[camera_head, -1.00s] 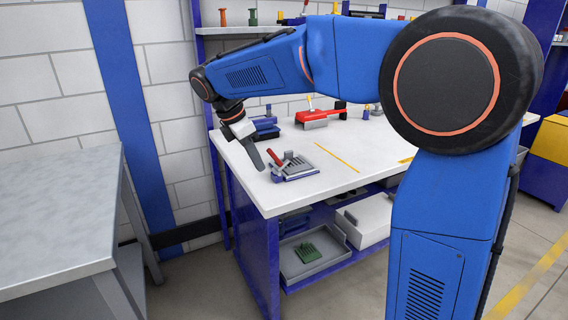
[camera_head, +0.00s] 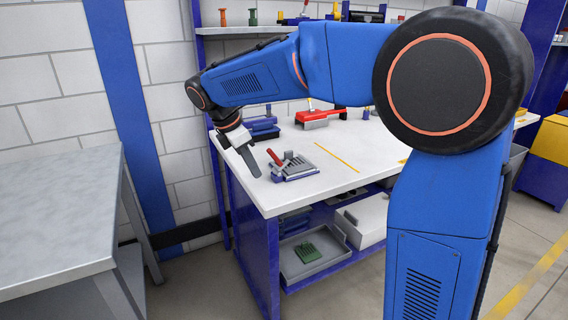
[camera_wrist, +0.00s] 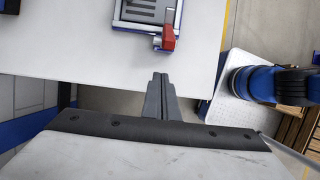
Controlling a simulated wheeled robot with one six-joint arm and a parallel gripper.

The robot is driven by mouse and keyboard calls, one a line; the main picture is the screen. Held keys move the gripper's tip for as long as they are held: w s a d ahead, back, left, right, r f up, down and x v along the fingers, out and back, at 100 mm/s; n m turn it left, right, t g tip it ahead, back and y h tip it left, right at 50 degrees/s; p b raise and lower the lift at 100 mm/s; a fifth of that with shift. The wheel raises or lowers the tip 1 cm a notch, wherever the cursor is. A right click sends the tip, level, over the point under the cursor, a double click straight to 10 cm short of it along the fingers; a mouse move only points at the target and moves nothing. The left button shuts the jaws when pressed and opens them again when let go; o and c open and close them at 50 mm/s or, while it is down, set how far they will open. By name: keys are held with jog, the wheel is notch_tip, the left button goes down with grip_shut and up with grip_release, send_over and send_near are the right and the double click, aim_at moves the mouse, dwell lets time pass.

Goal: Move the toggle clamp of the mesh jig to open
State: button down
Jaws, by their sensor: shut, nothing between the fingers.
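The mesh jig (camera_head: 298,171) is a small grey, slotted plate on a blue base near the left front edge of the white workbench. Its toggle clamp (camera_head: 274,157) has a red handle that leans up and to the left. In the wrist view the jig (camera_wrist: 139,13) is at the top edge, partly cut off, and the red clamp handle (camera_wrist: 169,32) is at its lower right corner. My gripper (camera_head: 254,172) is shut and empty, left of the jig and apart from it. In the wrist view its fingers (camera_wrist: 160,80) point up toward the handle with a gap between.
The white workbench (camera_head: 345,172) also holds a red tool (camera_head: 318,119) and blue bins (camera_head: 262,127) behind the jig. A shelf below carries a grey tray (camera_head: 306,262) and a white box (camera_head: 366,220). A grey table (camera_head: 60,215) stands at the left.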

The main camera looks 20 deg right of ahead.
jog(key=shift+f, duration=0.1)
jog(key=shift+a+f, duration=0.2)
jog(key=shift+f, duration=0.3)
jog(key=shift+a+f, duration=0.15)
jog(key=shift+f, duration=0.35)
jog(key=c, duration=2.5)
grip_release()
jog(key=o, duration=0.5)
jog(key=shift+r, duration=0.15)
jog(key=v, duration=0.6)
jog(key=shift+a+r, duration=0.2)
jog(key=shift+r, duration=0.2)
jog(key=shift+s, duration=0.1)
